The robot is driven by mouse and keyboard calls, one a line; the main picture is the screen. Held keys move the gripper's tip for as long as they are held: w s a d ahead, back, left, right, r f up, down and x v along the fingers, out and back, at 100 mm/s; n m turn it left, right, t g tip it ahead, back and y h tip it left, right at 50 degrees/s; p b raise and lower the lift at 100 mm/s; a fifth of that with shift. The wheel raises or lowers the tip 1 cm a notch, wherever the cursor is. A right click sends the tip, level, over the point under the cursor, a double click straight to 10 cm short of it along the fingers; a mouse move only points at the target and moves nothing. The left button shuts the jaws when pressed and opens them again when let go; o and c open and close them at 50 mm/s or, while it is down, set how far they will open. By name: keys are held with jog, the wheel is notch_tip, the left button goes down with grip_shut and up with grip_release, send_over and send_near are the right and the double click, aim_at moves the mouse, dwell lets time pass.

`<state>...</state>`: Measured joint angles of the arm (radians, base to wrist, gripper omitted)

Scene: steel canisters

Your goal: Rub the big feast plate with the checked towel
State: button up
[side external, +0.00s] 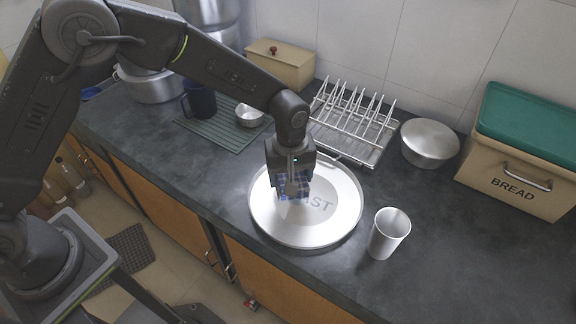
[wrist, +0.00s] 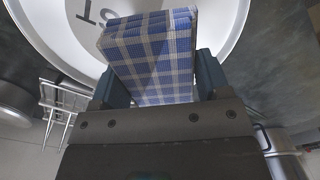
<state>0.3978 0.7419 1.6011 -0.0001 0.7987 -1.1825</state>
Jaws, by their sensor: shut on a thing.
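The big feast plate (side external: 335,222) is a round, shiny steel plate with a raised rim and dark letters, of which "AST" shows in the side view. It lies flat on the dark counter. The plate also fills the top of the wrist view (wrist: 215,60). The checked towel (side external: 289,190) is a folded blue and white block, seen large in the wrist view (wrist: 150,55). My gripper (side external: 291,180) is shut on the towel and holds it over the left-middle part of the plate, hiding some letters. I cannot tell whether the towel touches the plate.
A steel cup (side external: 388,234) stands right of the plate. Behind are a wire rack (side external: 355,125), a steel bowl (side external: 430,142) and a bread box (side external: 520,160). A green mat (side external: 222,125) with a dark mug (side external: 199,101) and small bowl (side external: 249,115) lies back left.

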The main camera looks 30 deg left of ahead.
aim_at(303, 203)
jog(key=shift+f, duration=2)
jog(key=shift+d+f, duration=0.65)
jog(key=shift+f, duration=0.25)
jog(key=shift+w+d, duration=0.15)
jog(key=shift+d, duration=0.95)
jog(key=shift+a, duration=1.8)
jog(key=shift+r, duration=4.15)
